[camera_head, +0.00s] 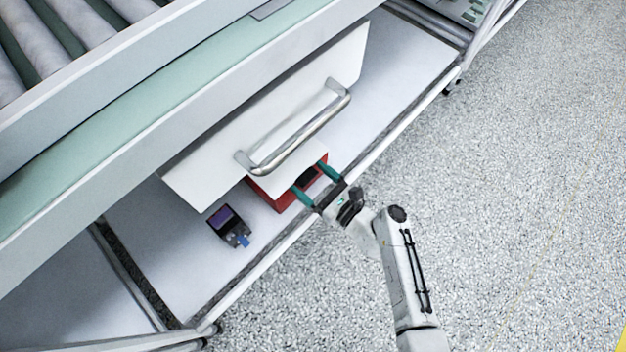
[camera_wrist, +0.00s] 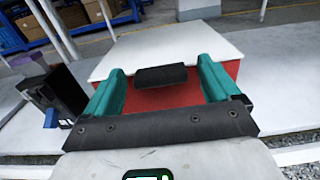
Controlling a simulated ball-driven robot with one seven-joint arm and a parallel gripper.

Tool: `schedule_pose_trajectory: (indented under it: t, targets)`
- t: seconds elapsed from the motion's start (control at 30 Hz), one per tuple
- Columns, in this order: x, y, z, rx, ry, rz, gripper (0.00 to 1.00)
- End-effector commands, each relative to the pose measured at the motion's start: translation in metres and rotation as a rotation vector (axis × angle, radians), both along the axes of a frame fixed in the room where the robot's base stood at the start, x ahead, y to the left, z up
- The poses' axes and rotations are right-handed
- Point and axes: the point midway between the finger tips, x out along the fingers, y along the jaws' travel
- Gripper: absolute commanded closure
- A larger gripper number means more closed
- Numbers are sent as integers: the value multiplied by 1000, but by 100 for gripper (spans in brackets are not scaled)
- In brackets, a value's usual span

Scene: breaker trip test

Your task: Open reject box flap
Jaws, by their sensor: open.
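The reject box (camera_head: 267,195) is red and sits on the white lower shelf, partly hidden under a drawer front. Its red front (camera_wrist: 165,97) faces my gripper in the wrist view. A white flap (camera_wrist: 165,48) lies flat across its top and looks closed. A black tab (camera_wrist: 160,76) sticks out at the middle of the flap's near edge. My gripper (camera_wrist: 161,70) is open, with its teal fingers to either side of the tab. In the head view my gripper (camera_head: 309,177) reaches in over the shelf's front edge. I cannot tell whether a finger touches the box.
A white drawer front with a metal handle (camera_head: 295,128) overhangs the box. A dark device with a purple screen (camera_head: 228,225) and a blue part stands left of the box. The shelf (camera_head: 405,65) is bare at the upper right. Speckled floor (camera_head: 520,200) is clear.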

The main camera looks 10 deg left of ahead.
Motion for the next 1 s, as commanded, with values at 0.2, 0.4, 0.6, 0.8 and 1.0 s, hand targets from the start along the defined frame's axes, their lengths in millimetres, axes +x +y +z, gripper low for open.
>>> schedule_pose_trajectory:
  t: [0.2, 0.4, 0.6, 0.8, 1.0]
  targets:
    - [0, 0, 0, 0, 0, 1, 18]
    - [0, 0, 0, 0, 0, 1, 37]
    - [-1, 0, 0, 0, 0, 1, 57]
    - [-1, 0, 0, 0, 0, 1, 76]
    - [-1, 0, 0, -1, 1, 1, 92]
